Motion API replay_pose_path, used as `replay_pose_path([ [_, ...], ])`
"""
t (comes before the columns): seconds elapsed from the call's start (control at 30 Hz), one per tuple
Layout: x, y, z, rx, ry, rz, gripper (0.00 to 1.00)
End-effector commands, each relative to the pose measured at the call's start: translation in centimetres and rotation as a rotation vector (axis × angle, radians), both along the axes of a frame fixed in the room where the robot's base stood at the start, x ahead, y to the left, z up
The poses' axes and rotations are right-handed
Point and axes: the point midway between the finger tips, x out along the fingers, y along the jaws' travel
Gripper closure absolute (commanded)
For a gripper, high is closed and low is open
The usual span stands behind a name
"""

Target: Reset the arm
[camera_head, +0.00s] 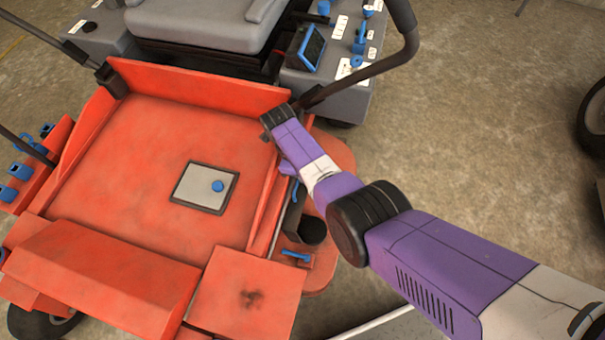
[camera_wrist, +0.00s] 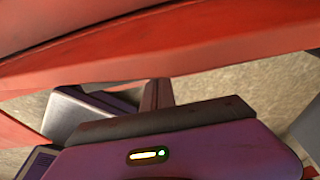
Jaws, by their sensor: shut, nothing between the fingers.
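My arm reaches in from the lower right of the head view, in purple and white with black joints. It bends over the right edge of a red mower deck (camera_head: 150,150). In the wrist view my gripper (camera_wrist: 157,94) shows as narrow dark fingers, close together and empty, beyond the purple wrist housing. A red mower panel (camera_wrist: 160,45) spans the top of the wrist view, close to the fingers. I cannot tell whether they touch it.
The deck carries a grey plate with a blue knob (camera_head: 218,186). A grey seat (camera_head: 205,22), a control console (camera_head: 325,60) and a dark bar (camera_head: 385,62) stand behind. A blue handle (camera_head: 296,256) sits beside the deck. Open concrete floor (camera_head: 480,110) lies to the right.

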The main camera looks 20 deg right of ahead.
Motion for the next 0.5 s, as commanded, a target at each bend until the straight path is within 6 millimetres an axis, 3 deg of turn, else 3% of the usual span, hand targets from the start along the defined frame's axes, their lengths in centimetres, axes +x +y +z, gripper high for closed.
replay_pose_path([
  [0.03,1.5,1.7,1.1,0.029,-0.041,0.013,1.00],
  [0.3,1.4,1.6,5.4,0.015,-0.023,0.007,1.00],
  [0.5,1.2,1.5,7.4,0.005,-0.010,0.003,1.00],
])
